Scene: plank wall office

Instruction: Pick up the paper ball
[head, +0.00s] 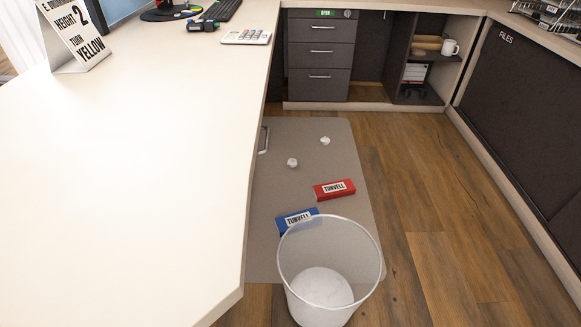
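Two small crumpled white paper balls lie on the grey floor mat (268,190). The nearer paper ball (292,162) is close to the desk's edge. The farther paper ball (325,140) is a little to its right. Neither of my grippers shows in the head view, and nothing is seen touching the balls.
A translucent waste bin (372,262) stands at the mat's near end. A red box (320,192) and a blue box (284,222) lie on the mat. A long pale desk (130,180) fills the left. Drawers (320,62) stand behind. Wooden floor (430,190) is clear at right.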

